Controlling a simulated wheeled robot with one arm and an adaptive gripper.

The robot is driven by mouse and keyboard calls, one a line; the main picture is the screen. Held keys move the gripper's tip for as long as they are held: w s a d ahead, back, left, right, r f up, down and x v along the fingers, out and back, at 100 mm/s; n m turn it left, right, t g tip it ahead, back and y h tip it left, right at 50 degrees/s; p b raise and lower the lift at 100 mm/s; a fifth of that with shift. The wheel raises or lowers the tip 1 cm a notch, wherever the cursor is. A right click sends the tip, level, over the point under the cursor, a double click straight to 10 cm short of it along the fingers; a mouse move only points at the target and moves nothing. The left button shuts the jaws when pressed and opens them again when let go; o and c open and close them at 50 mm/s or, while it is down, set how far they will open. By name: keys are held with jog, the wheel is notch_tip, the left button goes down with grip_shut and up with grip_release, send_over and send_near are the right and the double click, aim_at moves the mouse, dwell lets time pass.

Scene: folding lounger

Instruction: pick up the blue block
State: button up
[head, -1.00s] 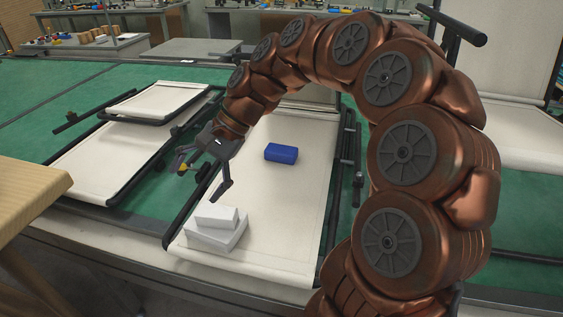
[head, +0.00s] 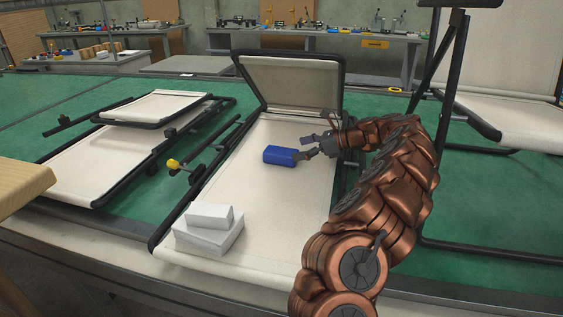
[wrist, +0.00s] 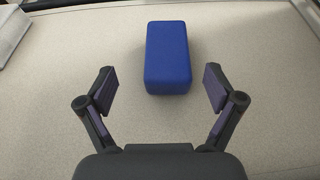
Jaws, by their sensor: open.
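The blue block (head: 280,155) lies on the cream fabric of the folding lounger (head: 262,215), near its middle. My gripper (head: 301,146) is just to the right of the block in the head view, with its fingers pointing left toward it. In the wrist view the blue block (wrist: 168,57) is ahead of my gripper (wrist: 160,88), roughly centred between the fingers and mostly beyond their tips. The fingers are open and apart, with nothing held between them.
Two stacked white boxes (head: 209,228) sit at the near end of the lounger. A raised backrest (head: 290,88) stands behind the block. A yellow knob (head: 173,163) is on the left side. Another lounger (head: 100,163) lies further left. The fabric around the block is clear.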

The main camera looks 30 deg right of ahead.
aim_at(284, 151)
jog(key=shift+d+f, duration=0.25)
jog(key=shift+w+a+f, duration=0.1)
jog(key=shift+w+f, duration=0.05)
jog(key=shift+w, duration=0.1)
jog(key=shift+w+r+b+x, duration=0.1)
jog(key=shift+r+b+x, duration=0.1)
jog(key=shift+x, duration=1.55)
jog(key=shift+w+r+b+x, duration=0.1)
jog(key=shift+w+b+x, duration=0.05)
jog(key=shift+x, duration=1.65)
jog(key=shift+s, duration=0.1)
jog(key=c, duration=1.1)
jog(key=shift+r, duration=0.1)
jog(key=shift+c, duration=0.2)
